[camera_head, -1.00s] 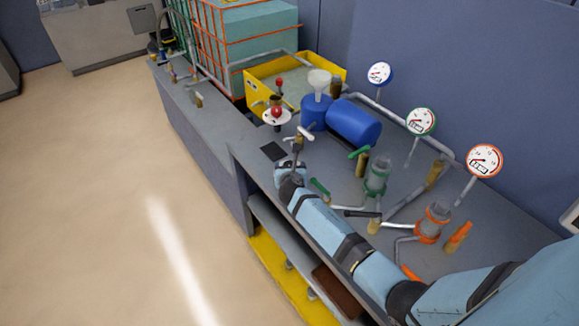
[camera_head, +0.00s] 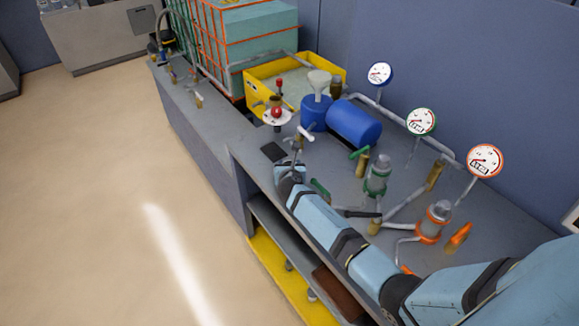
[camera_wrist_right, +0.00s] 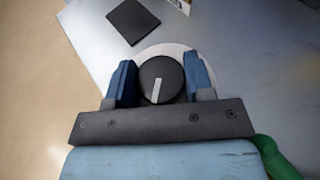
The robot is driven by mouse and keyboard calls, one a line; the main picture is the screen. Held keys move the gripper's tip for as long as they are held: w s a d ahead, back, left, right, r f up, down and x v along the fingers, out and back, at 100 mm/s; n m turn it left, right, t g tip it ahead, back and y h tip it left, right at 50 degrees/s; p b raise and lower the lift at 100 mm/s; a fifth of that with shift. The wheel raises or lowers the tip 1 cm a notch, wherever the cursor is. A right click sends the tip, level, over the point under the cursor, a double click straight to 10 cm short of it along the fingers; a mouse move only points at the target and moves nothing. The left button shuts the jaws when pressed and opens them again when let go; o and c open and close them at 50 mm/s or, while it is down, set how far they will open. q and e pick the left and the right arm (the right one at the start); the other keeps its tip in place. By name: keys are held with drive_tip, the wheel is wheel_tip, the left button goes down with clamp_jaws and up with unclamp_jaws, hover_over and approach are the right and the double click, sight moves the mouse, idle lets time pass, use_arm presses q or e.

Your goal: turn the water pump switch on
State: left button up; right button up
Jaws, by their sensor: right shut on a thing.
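The water pump switch is a round black knob (camera_wrist_right: 160,82) with a white pointer line, on a pale round base (camera_wrist_right: 168,53). The pointer runs nearly along the arm's direction, slightly tilted, in the right wrist view. My right gripper (camera_wrist_right: 160,75) has its two blue fingers on either side of the knob and is shut on it. In the head view my right gripper (camera_head: 289,170) is low over the bench's front edge, and it hides the switch. My left gripper is not in view.
A black square plate (camera_head: 273,151) lies just beyond the gripper. A white-handled valve (camera_head: 305,133), blue tank (camera_head: 353,123), green pump (camera_head: 377,177) and orange pump (camera_head: 434,222) stand on the bench. Three gauges rise behind. The floor at left is clear.

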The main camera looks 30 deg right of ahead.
drive_tip(key=m+g+h+b, duration=0.1)
drive_tip(key=m+h, duration=0.1)
drive_tip(key=shift+a+m+g+h, duration=0.1)
drive_tip(key=shift+m+g+h, duration=0.3)
drive_tip(key=m+g+h, duration=0.2)
drive_tip(key=shift+w+m+g+b, duration=0.1)
drive_tip(key=shift+m+g+b, duration=0.2)
drive_tip(key=shift+b, duration=0.1)
drive_tip(key=m+g+h+b, duration=0.1)
drive_tip(key=m+g+h, duration=0.1)
drive_tip(key=m+g, duration=0.1)
drive_tip(key=shift+f+m+g+b, duration=0.1)
drive_tip(key=shift+m+g+b, duration=0.2)
drive_tip(key=shift+m+b, duration=0.1)
drive_tip(key=m+g+b, duration=0.2)
drive_tip(key=g, duration=0.1)
drive_tip(key=shift+m+h, duration=0.3)
drive_tip(key=shift+h, duration=0.1)
drive_tip(key=m+g+b, duration=0.3)
drive_tip(key=g, duration=0.1)
drive_tip(key=shift+m+y+b, duration=0.3)
drive_tip(key=shift+m, duration=0.1)
drive_tip(key=shift+g, duration=0.5)
drive_tip(key=o, duration=0.9)
